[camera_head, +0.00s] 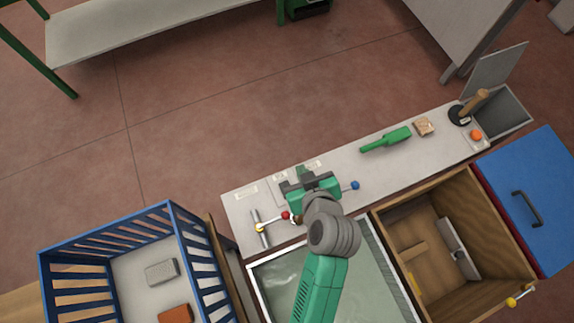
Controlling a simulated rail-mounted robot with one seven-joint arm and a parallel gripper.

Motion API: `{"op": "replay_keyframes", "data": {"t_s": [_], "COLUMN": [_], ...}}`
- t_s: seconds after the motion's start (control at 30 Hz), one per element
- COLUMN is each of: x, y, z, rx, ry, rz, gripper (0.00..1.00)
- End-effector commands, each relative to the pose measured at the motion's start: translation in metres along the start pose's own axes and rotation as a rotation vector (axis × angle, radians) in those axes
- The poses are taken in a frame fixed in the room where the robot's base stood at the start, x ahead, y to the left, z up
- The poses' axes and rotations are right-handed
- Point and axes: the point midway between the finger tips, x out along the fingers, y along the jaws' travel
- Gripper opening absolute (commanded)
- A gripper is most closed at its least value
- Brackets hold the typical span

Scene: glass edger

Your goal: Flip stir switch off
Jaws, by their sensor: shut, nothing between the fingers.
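My gripper (303,175) is above the pale work ledge (340,160), its fingers shut and empty near small labels. I cannot read the labels, so I cannot tell which control is the stir switch or how it is set. A red-knobbed control (285,215) and a yellow-tipped rod (261,228) are left of my wrist. A blue-knobbed control (355,185) is just right of my gripper. The ledge directly under my gripper is hidden, and contact with a switch cannot be told.
A green bottle-shaped tool (386,140), a tan block (424,127), a dark-based handle (460,115) and an orange button (476,135) are along the ledge to the right. A water-filled tank (370,265), an open wooden box (405,220) and a blue rack (170,212) are nearer.

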Motion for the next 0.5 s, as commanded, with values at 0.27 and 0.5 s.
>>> {"op": "replay_keyframes", "data": {"t_s": [0.27, 0.5], "x": [0.021, 0.021], "y": [-0.03, -0.031], "z": [0.093, 0.095], "rx": [0.021, 0.021], "ry": [-0.108, -0.111], "rz": [-0.101, -0.105], "gripper": [0.0, 0.0]}}
